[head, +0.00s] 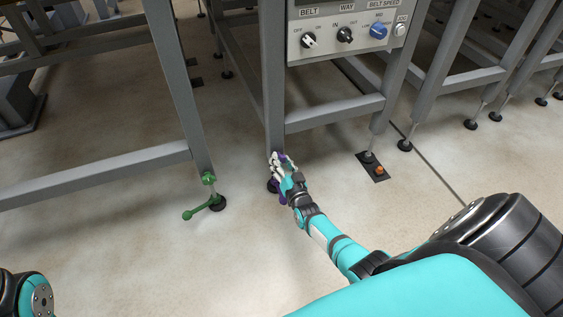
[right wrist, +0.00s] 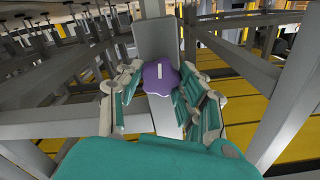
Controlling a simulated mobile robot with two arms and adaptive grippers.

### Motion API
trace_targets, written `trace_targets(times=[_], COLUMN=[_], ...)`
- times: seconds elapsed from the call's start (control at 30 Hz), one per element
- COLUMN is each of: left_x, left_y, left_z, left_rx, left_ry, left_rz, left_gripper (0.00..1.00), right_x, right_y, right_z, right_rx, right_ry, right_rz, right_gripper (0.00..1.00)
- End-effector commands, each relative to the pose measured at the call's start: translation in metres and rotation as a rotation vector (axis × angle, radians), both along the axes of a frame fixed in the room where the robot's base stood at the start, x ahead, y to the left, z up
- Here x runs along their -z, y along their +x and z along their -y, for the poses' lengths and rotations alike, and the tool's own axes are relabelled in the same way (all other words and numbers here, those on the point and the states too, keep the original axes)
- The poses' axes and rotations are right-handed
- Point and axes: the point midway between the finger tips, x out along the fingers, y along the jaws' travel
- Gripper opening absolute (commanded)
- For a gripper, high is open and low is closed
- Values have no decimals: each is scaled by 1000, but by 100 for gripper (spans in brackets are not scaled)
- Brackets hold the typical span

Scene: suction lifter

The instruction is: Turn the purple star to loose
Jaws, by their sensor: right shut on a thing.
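The purple star (right wrist: 161,78) is a lobed knob with a short white mark on its face. In the right wrist view it sits in front of a grey post (right wrist: 157,40), between the fingers of my right gripper (right wrist: 158,86). In the head view my right gripper (head: 283,168) is at the foot of the grey leg below the control panel. It is shut on the star, and only bits of purple show around the fingers. No label for loose or tight is readable. My left gripper is out of view; only a part of my left arm shows at the lower left.
A green lever clamp (head: 203,200) stands at the foot of the leg to the left. A control panel (head: 345,32) with several knobs is above. An orange-topped foot bolt (head: 379,170) is to the right. The floor in front is clear.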

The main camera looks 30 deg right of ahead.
Motion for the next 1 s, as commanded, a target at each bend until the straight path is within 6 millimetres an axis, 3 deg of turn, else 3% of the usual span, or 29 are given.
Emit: trace_targets(times=[0.07,0.1,0.27,0.53,0.67,1.0], left_x=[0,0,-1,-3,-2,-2], left_y=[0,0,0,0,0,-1], left_z=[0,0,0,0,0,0], left_rx=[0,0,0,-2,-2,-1], left_ry=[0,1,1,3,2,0], left_rz=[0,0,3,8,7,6], left_gripper=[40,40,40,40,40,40], right_x=[1,1,1,0,2,1], right_y=[0,0,0,-1,-11,-78], right_z=[0,0,0,0,-3,-19], right_rx=[0,0,0,0,-1,0], right_ry=[1,1,2,2,2,3], right_rz=[-2,-2,-1,0,-1,-3], right_gripper=[4,39,60,60,60,60])
